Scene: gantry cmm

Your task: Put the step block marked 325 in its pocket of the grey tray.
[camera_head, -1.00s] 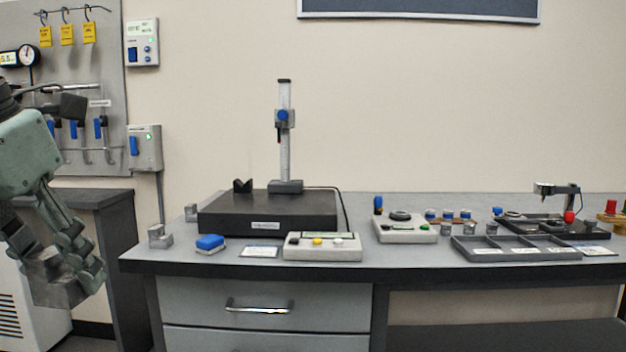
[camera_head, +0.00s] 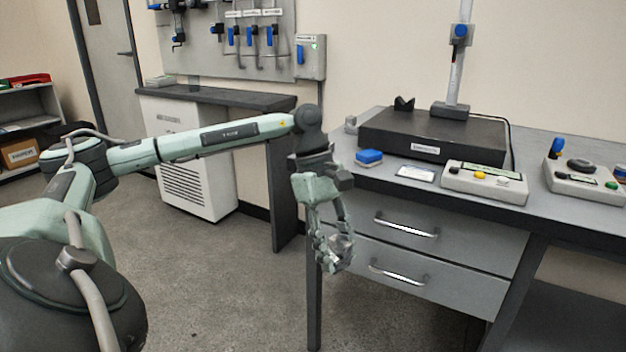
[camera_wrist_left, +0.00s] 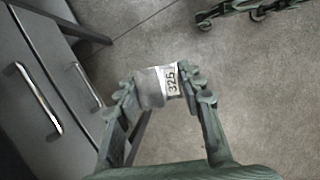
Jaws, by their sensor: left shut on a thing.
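My left gripper (camera_head: 333,252) is shut on a metallic grey step block (camera_head: 343,247), held in the air in front of the bench drawers, below the bench top. In the left wrist view the step block (camera_wrist_left: 152,88) sits between the fingertips, and its white label reads 325. The gripper's fingers (camera_wrist_left: 160,92) close on it from both sides. The grey tray is outside both current views. My right gripper is not in view.
The bench top (camera_head: 395,186) carries a blue-topped block (camera_head: 369,157), a dark plate (camera_head: 435,134) with a stand, and a control box (camera_head: 484,182). Drawer handles (camera_head: 407,224) stick out near the gripper. A white cabinet (camera_head: 190,150) stands behind my arm. Floor at left is open.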

